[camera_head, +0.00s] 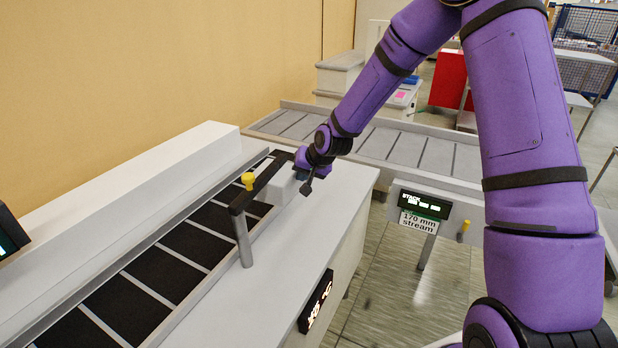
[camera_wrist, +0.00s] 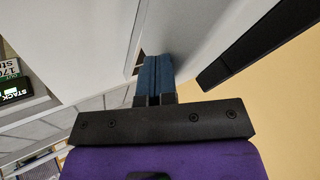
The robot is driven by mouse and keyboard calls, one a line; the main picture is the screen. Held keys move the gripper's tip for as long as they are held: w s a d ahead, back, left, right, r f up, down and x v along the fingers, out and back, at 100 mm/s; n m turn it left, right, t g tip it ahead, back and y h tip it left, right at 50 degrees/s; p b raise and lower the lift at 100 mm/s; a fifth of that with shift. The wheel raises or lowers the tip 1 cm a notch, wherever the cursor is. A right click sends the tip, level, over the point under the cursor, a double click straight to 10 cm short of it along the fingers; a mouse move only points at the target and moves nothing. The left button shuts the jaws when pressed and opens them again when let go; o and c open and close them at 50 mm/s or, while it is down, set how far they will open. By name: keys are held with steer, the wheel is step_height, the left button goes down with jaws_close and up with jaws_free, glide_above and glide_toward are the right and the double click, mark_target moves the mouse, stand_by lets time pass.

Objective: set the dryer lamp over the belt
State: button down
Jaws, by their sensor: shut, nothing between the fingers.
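A dark bar with a yellow knob (camera_head: 248,181), which looks like the dryer lamp, sits on a grey post (camera_head: 243,240) at the near edge of the belt. Its bar runs back toward my gripper. The belt (camera_head: 190,242) is black with pale cross lines and lies in a pale machine bed. My gripper (camera_head: 302,176) is beside the far end of the bar, low over the pale housing. In the wrist view its blue fingers (camera_wrist: 153,76) are together and empty. A dark bar (camera_wrist: 265,45) shows to their right, apart from them. Whether the fingers touch the housing is unclear.
A long pale cover (camera_head: 120,215) runs along the belt's far side by the tan wall. A second conveyor (camera_head: 390,145) crosses behind. A STACK display (camera_head: 425,205) with a "170 mm stream" label stands right of the machine. Open floor lies in front of it.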

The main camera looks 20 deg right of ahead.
mark_target(278, 166)
steer(key=w+a+n+g+y, duration=0.1)
steer(key=w+a+n, duration=0.1)
steer(key=w+a, duration=0.1)
steer(key=w+a+n+y, duration=0.1)
steer(key=w+a+n, duration=0.1)
steer(key=w, duration=0.1)
steer(key=shift+w+a+f+g, duration=0.1)
steer(key=shift+w+a+g, duration=0.15)
steer(key=shift+a+g, duration=0.15)
steer(key=w+a+n+g+y, duration=0.1)
steer(key=a+n+g, duration=0.6)
steer(key=a+n, duration=0.6)
steer(key=shift+w+a+g, duration=0.4)
steer(key=shift+a, duration=5.2)
steer(key=shift+s+a, duration=0.1)
steer(key=shift+a, duration=0.05)
steer(key=v, duration=1.1)
steer(key=shift+w+d, duration=0.25)
steer(key=shift+d, duration=0.25)
steer(key=shift+f, duration=0.1)
